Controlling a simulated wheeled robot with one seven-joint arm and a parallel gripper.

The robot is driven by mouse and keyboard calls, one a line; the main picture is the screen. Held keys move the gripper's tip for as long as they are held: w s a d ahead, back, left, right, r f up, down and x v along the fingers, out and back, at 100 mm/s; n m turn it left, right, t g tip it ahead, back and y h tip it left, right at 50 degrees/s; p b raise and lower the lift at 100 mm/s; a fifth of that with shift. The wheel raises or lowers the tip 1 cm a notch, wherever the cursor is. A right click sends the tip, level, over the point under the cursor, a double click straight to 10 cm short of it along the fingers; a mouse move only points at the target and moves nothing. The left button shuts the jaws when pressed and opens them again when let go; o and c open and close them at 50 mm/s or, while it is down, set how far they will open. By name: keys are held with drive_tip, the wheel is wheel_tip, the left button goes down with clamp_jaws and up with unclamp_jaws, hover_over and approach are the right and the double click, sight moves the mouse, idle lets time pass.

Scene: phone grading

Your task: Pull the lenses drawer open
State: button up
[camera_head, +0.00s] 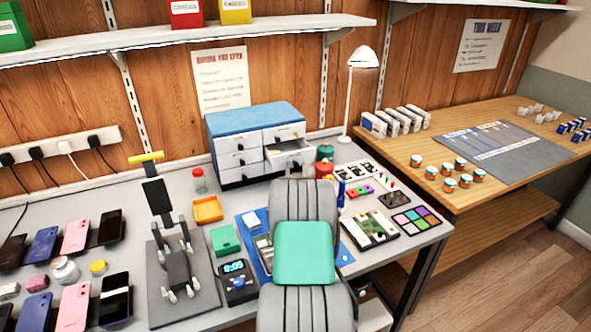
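The small drawer cabinet (214,152) with a blue top and white drawer fronts stands at the back of the grey bench. It has a left and a right column of drawers. One drawer (294,158) in the right column, below the top one, sticks out partly open, and a little of its inside shows. The left-column drawers and the top right drawer look shut. The labels are too small to read, so I cannot tell which drawer is the lenses drawer.
A red and a green container (325,152) stand close to the cabinet's right side. A white lamp (347,100) stands behind them. An orange tray (208,209) and a red-lidded jar (199,181) sit at its front left. A black stand with a yellow top bar (158,195) rises further left.

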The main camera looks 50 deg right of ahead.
drive_tip(key=shift+s+a, duration=0.1)
drive_tip(key=v, duration=0.7)
drive_tip(key=shift+s+a, duration=0.2)
drive_tip(key=s+d+r+n+y+p, duration=0.2)
drive_tip(key=d+r+n+y+p, duration=0.25)
drive_tip(key=y+p, duration=0.45)
drive_tip(key=shift+h, duration=0.8)
drive_tip(key=x, duration=0.2)
drive_tip(key=p+x, duration=0.1)
drive_tip(key=x, duration=0.2)
drive_tip(key=a+p+x, duration=0.1)
drive_tip(key=x, duration=0.1)
drive_tip(key=shift+w+f, duration=0.25)
drive_tip(key=shift+w, duration=0.15)
